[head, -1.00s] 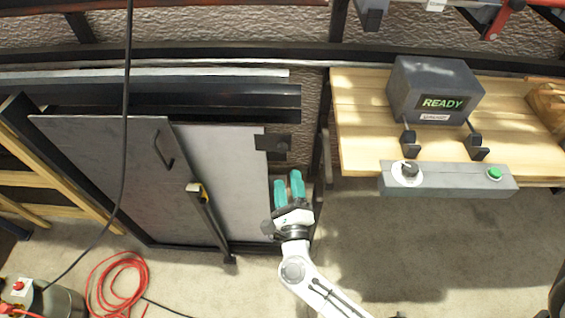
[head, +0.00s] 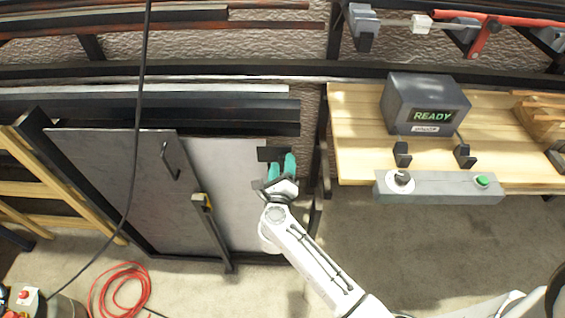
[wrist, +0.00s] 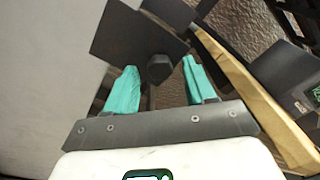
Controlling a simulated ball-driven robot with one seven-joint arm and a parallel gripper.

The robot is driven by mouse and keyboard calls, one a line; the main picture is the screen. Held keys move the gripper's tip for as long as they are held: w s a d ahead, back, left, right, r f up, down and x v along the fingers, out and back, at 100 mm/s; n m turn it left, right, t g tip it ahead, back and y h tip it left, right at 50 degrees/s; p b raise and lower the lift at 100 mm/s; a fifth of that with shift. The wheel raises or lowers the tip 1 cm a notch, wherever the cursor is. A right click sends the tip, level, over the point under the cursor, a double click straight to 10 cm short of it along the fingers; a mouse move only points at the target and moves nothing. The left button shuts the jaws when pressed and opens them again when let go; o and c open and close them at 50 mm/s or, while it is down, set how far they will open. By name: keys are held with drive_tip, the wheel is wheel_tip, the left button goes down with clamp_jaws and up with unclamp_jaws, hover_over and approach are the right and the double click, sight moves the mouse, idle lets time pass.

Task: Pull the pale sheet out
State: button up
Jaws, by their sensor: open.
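The pale sheet (head: 240,205) stands upright in a rack, partly hidden behind a dark grey sheet (head: 120,185) with a handle. A dark plate (head: 269,153) sits at the pale sheet's upper right edge. In the wrist view the pale sheet (wrist: 45,70) fills the left side, and the dark plate (wrist: 130,38) bears a black knob (wrist: 160,69). My gripper (head: 281,165) has teal fingers and is open at the plate. In the wrist view the knob lies between the fingertips of my gripper (wrist: 159,68). Nothing is held; contact cannot be told.
A dark post with a yellow-marked latch (head: 212,230) leans across the sheets' front. A wooden bench (head: 355,130) with a READY box (head: 425,105) and a control bar (head: 440,188) stands right. A red cable (head: 122,290) lies on the floor. A black cable hangs at left.

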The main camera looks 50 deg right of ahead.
drive_tip(key=shift+w+d, duration=0.35)
drive_tip(key=shift+d, duration=0.1)
clamp_jaws()
idle(0.3)
